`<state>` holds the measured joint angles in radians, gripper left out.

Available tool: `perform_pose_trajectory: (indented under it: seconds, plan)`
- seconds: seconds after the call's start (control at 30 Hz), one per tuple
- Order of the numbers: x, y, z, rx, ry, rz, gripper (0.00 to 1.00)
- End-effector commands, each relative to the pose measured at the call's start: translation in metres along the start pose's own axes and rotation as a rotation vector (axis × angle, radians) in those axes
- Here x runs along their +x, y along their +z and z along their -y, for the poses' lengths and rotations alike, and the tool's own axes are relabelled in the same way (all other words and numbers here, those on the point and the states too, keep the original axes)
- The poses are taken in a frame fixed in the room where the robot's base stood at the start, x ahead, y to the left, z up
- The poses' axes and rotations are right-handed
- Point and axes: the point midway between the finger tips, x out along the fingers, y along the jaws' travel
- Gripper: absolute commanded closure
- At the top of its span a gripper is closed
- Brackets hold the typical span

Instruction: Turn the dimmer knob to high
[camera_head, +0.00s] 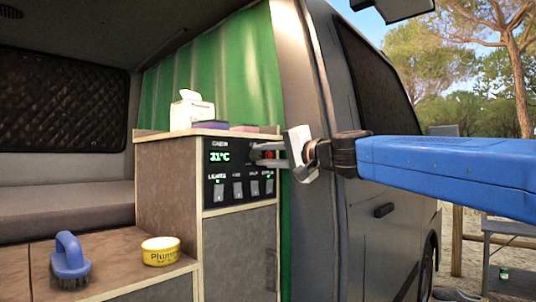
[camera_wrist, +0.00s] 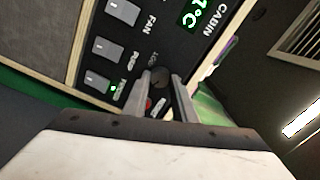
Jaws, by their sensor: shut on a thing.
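The dimmer knob (camera_wrist: 158,74) is a dark round knob on the black control panel (camera_head: 214,172). In the wrist view it sits between the tips of my gripper (camera_wrist: 162,84), which is shut on it. In the head view my gripper (camera_head: 262,153) reaches the panel's upper right from the right, and its fingers mostly hide the knob. The knob's pointer and setting cannot be made out.
Several grey switches (camera_head: 238,189) line the panel below the display. A tissue box (camera_head: 192,110) and sponge-like blocks stand on the cabinet top. A blue brush (camera_head: 70,257) and a yellow tin (camera_head: 160,251) rest on the lower ledge. The van's side (camera_head: 365,200) stands close behind my arm.

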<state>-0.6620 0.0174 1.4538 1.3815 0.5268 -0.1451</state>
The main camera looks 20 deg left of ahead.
Motion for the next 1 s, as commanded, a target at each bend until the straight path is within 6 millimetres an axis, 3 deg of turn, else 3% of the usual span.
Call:
perform_pose_trajectory:
  seconds: [0.23, 0.27, 0.3, 0.33, 0.73, 1.0]
  plan:
    - [-0.001, -0.001, 0.004, -0.002, -0.005, -0.002, 0.98]
    - [-0.001, -0.001, 0.004, -0.002, -0.005, -0.002, 0.68]
    - [-0.001, -0.001, 0.004, -0.002, -0.005, -0.002, 0.59]
    - [-0.001, -0.001, 0.004, -0.002, -0.005, -0.002, 0.57]
    - [-0.008, -0.001, 0.002, -0.001, -0.002, -0.002, 0.57]
    - [-0.052, -0.001, 0.003, -0.003, -0.003, -0.003, 0.57]
